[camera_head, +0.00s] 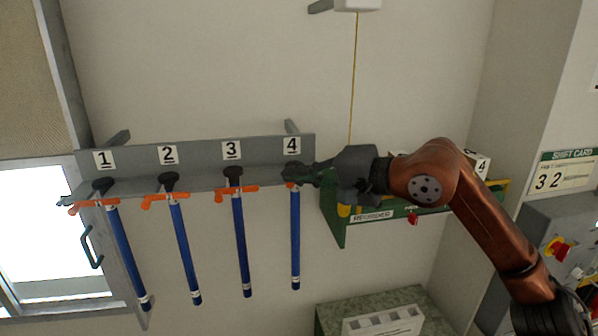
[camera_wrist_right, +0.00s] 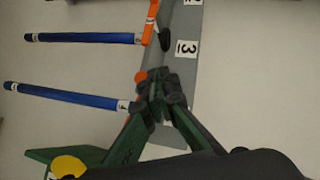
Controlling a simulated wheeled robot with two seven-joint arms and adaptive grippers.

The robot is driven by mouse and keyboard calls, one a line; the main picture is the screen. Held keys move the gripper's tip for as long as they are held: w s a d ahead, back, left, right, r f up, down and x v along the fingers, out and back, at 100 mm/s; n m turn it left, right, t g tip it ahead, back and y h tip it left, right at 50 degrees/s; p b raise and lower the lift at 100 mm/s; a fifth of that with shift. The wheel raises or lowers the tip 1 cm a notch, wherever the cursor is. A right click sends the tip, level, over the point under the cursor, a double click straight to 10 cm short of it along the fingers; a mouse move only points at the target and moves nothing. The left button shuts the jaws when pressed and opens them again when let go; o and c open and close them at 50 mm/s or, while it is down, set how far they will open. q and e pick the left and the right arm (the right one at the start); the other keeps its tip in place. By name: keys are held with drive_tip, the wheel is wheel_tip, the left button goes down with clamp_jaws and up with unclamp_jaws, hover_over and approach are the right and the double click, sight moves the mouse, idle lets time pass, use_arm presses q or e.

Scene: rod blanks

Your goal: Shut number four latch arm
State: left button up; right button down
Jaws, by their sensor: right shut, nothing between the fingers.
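The rack's number four plate (camera_head: 292,145) is at the right end of a grey rail. A blue rod (camera_head: 295,240) hangs below it; the same rod shows in the wrist view (camera_wrist_right: 65,95). The number four latch arm (camera_head: 291,185) is orange and mostly hidden behind my right gripper, with a sliver in the wrist view (camera_wrist_right: 140,76). Whether it is open or shut cannot be seen. My right gripper (camera_head: 293,172) is shut and empty, its tips at the arm's place on the rail; contact cannot be told. My left gripper is not in view.
Orange latch arms one (camera_head: 92,205), two (camera_head: 158,199) and three (camera_head: 238,192) sit above their blue rods on the rail (camera_head: 200,184). A green shelf (camera_head: 335,220) is just right of the rack, under my right arm. A white block (camera_head: 385,326) stands below.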

drive_tip(key=s+d+r, duration=0.6)
drive_tip(key=r, duration=0.4)
idle(0.3)
drive_tip(key=shift+d+f, duration=0.1)
drive_tip(key=shift+d, duration=0.05)
